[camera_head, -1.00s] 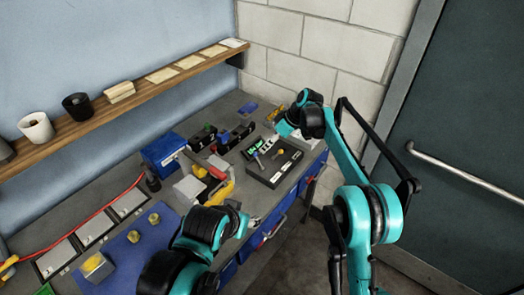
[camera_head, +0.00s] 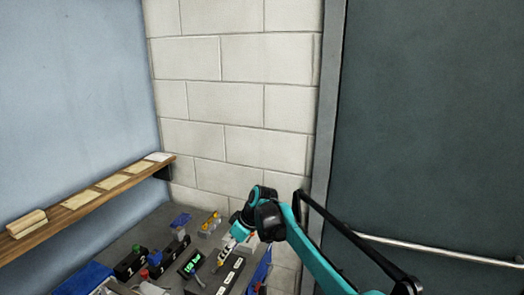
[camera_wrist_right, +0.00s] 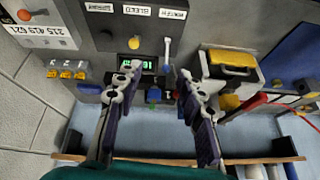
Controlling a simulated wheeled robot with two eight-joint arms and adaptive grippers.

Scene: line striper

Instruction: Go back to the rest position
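My right gripper (camera_head: 228,249) is over the far right end of the bench (camera_head: 152,225), beside a dark control box (camera_head: 222,280). In the right wrist view my right gripper (camera_wrist_right: 158,78) has its two fingers spread apart, with nothing visible held between them. Beyond the fingers are a green lit display (camera_wrist_right: 137,67), a yellow knob (camera_wrist_right: 132,43) and a grey lever (camera_wrist_right: 166,53). I cannot tell whether the fingers touch anything. My left gripper is out of view.
Small yellow-topped parts (camera_head: 210,223) stand near the block wall (camera_head: 230,100). Black units (camera_head: 131,263) and a blue bin (camera_head: 83,279) are at lower left. A wooden shelf (camera_head: 90,205) runs along the blue wall. A dark door (camera_head: 430,130) with a rail is on the right.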

